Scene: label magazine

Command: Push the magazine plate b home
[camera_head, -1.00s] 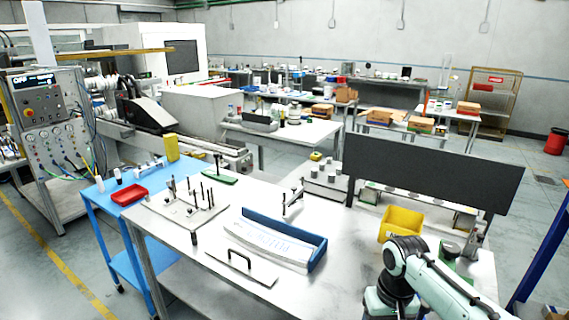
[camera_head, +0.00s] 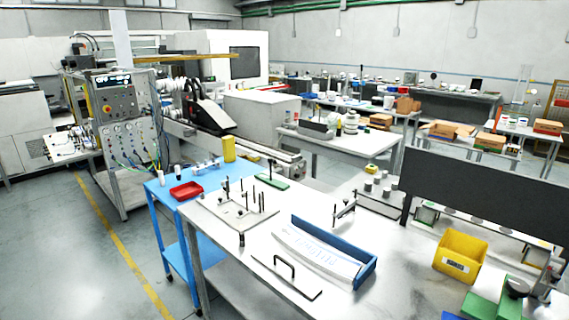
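On the steel table (camera_head: 400,262) lies a flat plate with a black bar handle (camera_head: 303,284), close to the front edge. Behind it a long tray with a blue wall (camera_head: 340,243) holds white printed sheets (camera_head: 314,254). To the left is a pale plate with several upright dark posts (camera_head: 238,216). No lettering is readable, so I cannot tell which of these is magazine plate b, or whether it is seated. Neither of my grippers shows in the head view.
A yellow bin (camera_head: 459,257) and green blocks (camera_head: 485,305) stand at right. A dark panel (camera_head: 480,197) rises behind. Open floor lies at left.

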